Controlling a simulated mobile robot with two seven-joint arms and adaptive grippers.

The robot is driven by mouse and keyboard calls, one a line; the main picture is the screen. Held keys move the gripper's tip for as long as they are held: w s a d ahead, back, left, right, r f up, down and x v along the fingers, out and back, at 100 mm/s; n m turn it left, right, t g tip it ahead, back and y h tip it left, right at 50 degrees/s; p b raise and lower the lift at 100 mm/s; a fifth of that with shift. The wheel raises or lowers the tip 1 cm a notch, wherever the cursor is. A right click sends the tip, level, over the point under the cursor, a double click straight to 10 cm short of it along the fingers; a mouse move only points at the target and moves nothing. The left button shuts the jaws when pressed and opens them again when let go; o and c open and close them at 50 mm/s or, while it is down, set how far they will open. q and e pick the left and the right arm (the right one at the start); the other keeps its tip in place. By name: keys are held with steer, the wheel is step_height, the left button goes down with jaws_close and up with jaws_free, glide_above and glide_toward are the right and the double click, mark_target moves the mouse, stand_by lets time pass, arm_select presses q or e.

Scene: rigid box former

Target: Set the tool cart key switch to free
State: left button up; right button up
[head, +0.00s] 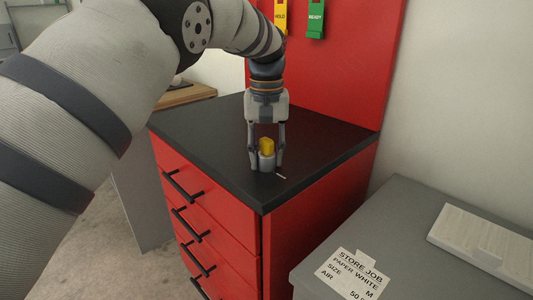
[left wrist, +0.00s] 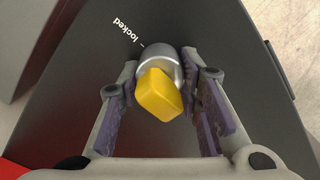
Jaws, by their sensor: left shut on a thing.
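The key switch is a silver cylinder (head: 267,162) with a yellow key head (head: 266,145), on the black top of the red tool cart (head: 315,219). In the left wrist view, the yellow key head (left wrist: 159,95) sits in front of the silver cylinder (left wrist: 160,58). A white "locked" label (left wrist: 127,34) with a tick mark is beside the cylinder. No "free" mark shows. My left gripper (head: 266,164) points down, its two fingers on either side of the switch and shut on it. The exact contact spots are hard to see. My right gripper is not in view.
A red back panel carries a yellow "HOLD" tag (head: 281,16) and a green "READY" tag (head: 316,18). A grey box top (head: 400,225) with a "STORE JOB" label (head: 352,275) stands at the right. The rest of the cart top is clear.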

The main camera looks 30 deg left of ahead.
arm_select(q)
steer(key=o, duration=1.1)
steer(key=shift+o, duration=0.2)
step_height(320, 180, up, 11)
steer(key=shift+w, duration=0.1)
steer(key=shift+r, duration=0.45)
